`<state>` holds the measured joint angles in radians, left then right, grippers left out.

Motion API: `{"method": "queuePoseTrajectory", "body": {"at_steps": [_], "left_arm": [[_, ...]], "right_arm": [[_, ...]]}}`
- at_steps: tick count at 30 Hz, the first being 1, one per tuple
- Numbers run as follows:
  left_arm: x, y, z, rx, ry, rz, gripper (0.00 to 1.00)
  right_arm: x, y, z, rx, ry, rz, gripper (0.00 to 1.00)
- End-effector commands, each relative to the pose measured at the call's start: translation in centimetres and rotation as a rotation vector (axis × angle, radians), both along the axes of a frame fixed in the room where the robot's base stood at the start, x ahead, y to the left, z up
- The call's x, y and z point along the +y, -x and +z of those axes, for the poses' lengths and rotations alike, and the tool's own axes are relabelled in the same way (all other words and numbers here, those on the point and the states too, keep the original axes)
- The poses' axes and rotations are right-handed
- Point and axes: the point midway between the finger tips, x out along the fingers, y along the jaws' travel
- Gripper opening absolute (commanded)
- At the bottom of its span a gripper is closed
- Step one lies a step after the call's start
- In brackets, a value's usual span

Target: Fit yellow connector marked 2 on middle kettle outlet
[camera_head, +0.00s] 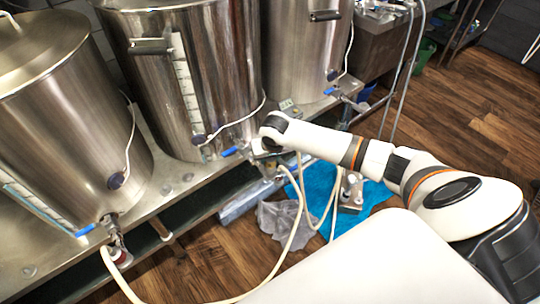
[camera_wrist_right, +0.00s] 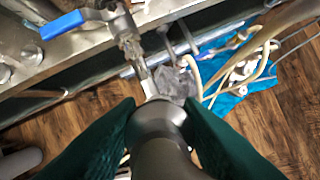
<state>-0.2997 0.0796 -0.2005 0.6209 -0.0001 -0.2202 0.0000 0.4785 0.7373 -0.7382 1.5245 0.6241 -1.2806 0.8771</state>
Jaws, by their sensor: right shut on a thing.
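The middle kettle (camera_head: 212,75) is a steel vessel with a level scale. Its outlet valve has a blue handle (camera_head: 230,152), which also shows at the upper left of the wrist view (camera_wrist_right: 62,25). My right gripper (camera_head: 266,150) is right beside this outlet. In the wrist view its dark green fingers (camera_wrist_right: 160,112) are shut on a grey, rounded hose end (camera_wrist_right: 158,145), just below the metal outlet (camera_wrist_right: 128,40). I cannot tell whether the two touch or are joined. No yellow or number 2 is readable on the held piece. My left gripper is not in view.
The left kettle (camera_head: 60,120) has a blue-handled valve with a red-marked connector (camera_head: 122,258) below it. The right kettle (camera_head: 305,45) has its own valve. Cream hoses (camera_head: 297,215) loop over a blue cloth (camera_head: 322,190) and a grey cloth (camera_head: 285,220) on the wooden floor.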

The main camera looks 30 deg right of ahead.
Motion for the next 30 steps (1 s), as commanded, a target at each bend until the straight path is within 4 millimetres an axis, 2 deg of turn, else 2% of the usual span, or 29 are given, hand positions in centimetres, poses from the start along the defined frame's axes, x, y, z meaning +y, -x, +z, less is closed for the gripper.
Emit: {"method": "queuePoseTrajectory", "body": {"at_steps": [27, 28, 30], "left_arm": [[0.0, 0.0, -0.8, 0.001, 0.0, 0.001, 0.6], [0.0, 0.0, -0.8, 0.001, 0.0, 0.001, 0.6], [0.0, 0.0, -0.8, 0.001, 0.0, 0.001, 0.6]], "right_arm": [[0.0, 0.0, -1.9, 0.0, 0.0, 0.0, 0.07], [0.0, 0.0, -1.8, 0.0, 0.0, 0.0, 0.37], [0.0, 0.0, -1.8, 0.0, 0.0, 0.0, 0.48]]}}
